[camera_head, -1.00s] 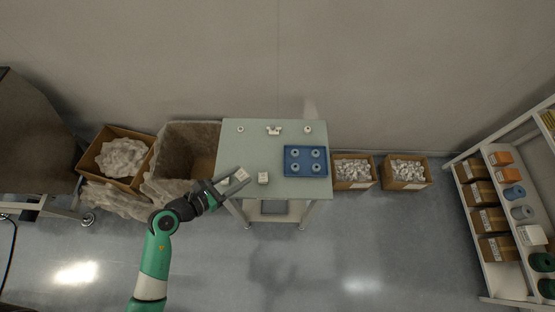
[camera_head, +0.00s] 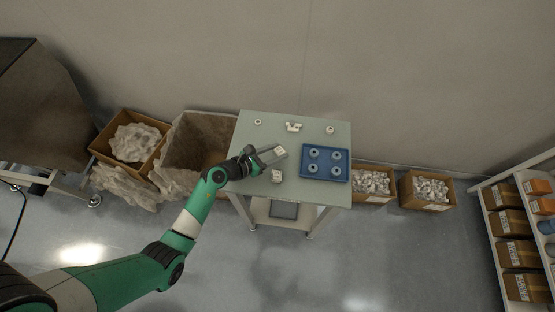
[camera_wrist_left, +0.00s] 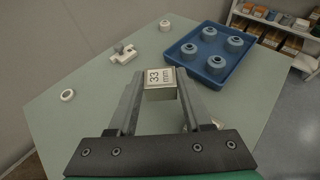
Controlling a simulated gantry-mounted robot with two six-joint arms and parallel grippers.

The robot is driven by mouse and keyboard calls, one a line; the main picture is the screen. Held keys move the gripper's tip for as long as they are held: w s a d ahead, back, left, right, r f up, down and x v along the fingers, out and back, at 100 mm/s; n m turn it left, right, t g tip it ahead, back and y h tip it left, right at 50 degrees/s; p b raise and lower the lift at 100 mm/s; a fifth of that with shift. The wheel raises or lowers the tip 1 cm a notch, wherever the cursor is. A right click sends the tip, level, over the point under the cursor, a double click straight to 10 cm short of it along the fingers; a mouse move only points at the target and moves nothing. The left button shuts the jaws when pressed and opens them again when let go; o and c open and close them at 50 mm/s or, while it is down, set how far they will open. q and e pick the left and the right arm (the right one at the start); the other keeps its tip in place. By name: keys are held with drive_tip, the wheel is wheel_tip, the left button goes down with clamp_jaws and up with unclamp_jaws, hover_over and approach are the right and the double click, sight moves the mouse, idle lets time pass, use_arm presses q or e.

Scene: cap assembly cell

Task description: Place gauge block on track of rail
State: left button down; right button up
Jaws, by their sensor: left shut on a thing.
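My left gripper (camera_head: 277,153) is shut on the gauge block, a small whitish block marked "33 mm" (camera_wrist_left: 160,77), gripped between the fingertips in the left wrist view. The block (camera_head: 280,150) also shows in the head view, over the middle of the table. A small pale fitting that looks like the rail (camera_head: 293,127) lies near the table's back edge, beyond the gripper; it also shows in the left wrist view (camera_wrist_left: 123,55), ahead and left of the block, apart from it. Its track is too small to make out. My right gripper is in neither view.
A blue tray (camera_head: 326,178) with several grey ringed parts stands right of the gripper. Another white block (camera_head: 276,176) sits near the table's front. Two small white rings (camera_head: 257,122) (camera_head: 330,129) lie toward the back corners. The table's back left is mostly clear.

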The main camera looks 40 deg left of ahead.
use_arm(q)
drive_tip(key=f+b, duration=0.2)
drive_tip(key=f, duration=0.1)
drive_tip(key=shift+w+a+f, duration=0.1)
drive_tip(key=shift+w+f, duration=0.1)
drive_tip(key=shift+w, duration=0.15)
drive_tip(key=shift+f+b, duration=0.25)
drive_tip(key=shift+b, duration=0.1)
drive_tip(key=shift+s+r, duration=0.1)
drive_tip(key=shift+r, duration=0.05)
drive_tip(key=shift+f, duration=0.2)
drive_tip(key=shift+c, duration=1.7)
unclamp_jaws()
drive_tip(key=shift+r+p, duration=0.3)
drive_tip(key=shift+r, duration=0.05)
drive_tip(key=p+v, duration=0.3)
drive_tip(key=v, duration=0.9)
drive_tip(key=shift+f, duration=0.25)
